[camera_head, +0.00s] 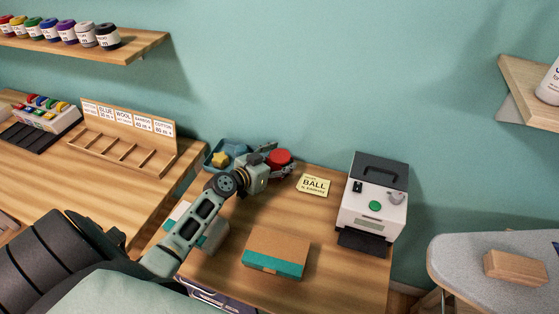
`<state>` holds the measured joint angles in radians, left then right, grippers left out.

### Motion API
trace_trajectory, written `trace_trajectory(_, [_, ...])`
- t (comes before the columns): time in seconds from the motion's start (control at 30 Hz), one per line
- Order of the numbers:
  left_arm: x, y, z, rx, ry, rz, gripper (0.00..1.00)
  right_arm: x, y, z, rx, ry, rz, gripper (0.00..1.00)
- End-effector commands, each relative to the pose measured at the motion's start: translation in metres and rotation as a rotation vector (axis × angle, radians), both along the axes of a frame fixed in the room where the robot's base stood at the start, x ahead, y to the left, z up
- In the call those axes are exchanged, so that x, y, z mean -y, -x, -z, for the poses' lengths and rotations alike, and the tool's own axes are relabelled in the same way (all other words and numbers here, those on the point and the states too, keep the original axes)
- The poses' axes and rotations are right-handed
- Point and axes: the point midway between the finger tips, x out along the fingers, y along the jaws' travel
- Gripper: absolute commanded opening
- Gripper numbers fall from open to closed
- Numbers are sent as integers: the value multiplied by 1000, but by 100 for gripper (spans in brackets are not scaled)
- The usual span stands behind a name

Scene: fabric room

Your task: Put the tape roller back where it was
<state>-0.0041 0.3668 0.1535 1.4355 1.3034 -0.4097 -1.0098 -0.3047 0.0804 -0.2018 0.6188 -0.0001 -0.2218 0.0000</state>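My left gripper (279,160) is over the back of the middle table, its arm coming in from the lower left. Its two dark fingers are spread apart, with a round red thing (280,157) at or just behind them. I cannot tell whether they touch it. I cannot make out for sure which thing is the tape roller. A blue tray (209,160) with a yellow piece (220,159) in it stands just left of the gripper, partly hidden by it. My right gripper is not in view.
A yellow "BALL" card (313,185) lies right of the gripper. A white machine with a black handle (374,200) stands at the table's right. A brown and teal box (276,252) lies in front. A wooden divided rack (122,140) is on the left table. An ironing board (460,256) holds a wooden block (515,268).

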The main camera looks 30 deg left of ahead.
Motion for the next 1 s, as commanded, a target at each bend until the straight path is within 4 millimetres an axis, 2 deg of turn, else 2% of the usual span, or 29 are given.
trace_trajectory(0.23, [0,0,-1,0,0,0,60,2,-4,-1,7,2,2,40])
trace_trajectory(0.33, [0,0,-6,0,2,-1,60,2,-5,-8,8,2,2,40])
trace_trajectory(0.7, [-9,57,-20,-2,-3,1,60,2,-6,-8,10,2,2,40])
trace_trajectory(0.83, [-10,67,-24,0,-1,0,60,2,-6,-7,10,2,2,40])
trace_trajectory(1.0, [-11,71,-26,1,0,0,60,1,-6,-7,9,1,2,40])
